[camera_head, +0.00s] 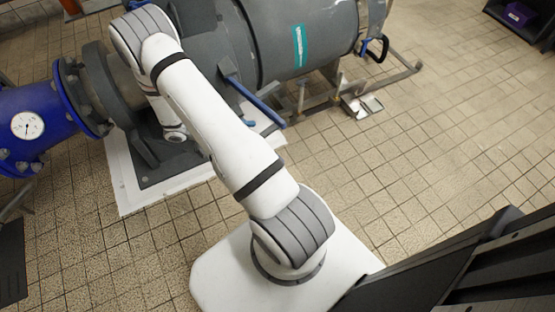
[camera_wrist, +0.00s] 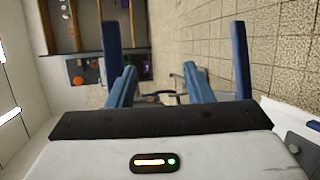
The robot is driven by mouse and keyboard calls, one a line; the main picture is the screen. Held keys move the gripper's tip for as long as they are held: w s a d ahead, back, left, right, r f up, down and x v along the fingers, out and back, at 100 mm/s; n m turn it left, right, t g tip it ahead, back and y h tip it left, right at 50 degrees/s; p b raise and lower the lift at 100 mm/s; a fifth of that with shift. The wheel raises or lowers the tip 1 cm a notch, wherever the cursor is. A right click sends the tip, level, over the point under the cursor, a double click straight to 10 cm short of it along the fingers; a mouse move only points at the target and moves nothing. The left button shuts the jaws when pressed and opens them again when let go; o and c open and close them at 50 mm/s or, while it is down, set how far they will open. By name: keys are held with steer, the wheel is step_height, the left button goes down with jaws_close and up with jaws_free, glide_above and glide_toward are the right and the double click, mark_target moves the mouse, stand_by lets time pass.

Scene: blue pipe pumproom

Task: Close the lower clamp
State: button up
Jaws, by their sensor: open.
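A long blue lever (camera_head: 256,101) slants down from the front of the grey tank (camera_head: 285,40) in the head view, right of my arm. A small blue piece (camera_head: 249,122) shows just below it. I cannot tell which of these belongs to the lower clamp, or whether it is shut. In the wrist view my gripper (camera_wrist: 160,72) is open, with blue fingers standing apart and nothing seen between them. In the head view my arm hides most of the gripper. No clamp can be made out for certain in the wrist view.
A pale plinth (camera_head: 128,192) lies beneath. A metal stand (camera_head: 362,105) is at right. Tiled floor (camera_head: 430,130) is open at right. A shelf (camera_wrist: 95,25) shows in the wrist view.

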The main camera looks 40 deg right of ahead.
step_height(320, 180, down, 17)
steer(key=s+d+n+t+h+b, duration=0.1)
steer(key=s+d+t+h+b, duration=0.1)
steer(key=h+b, duration=0.25)
steer(key=b+x, duration=0.2)
steer(key=x, duration=0.6)
steer(key=shift+f, duration=0.35)
steer(key=shift+d, duration=0.1)
jaws_close()
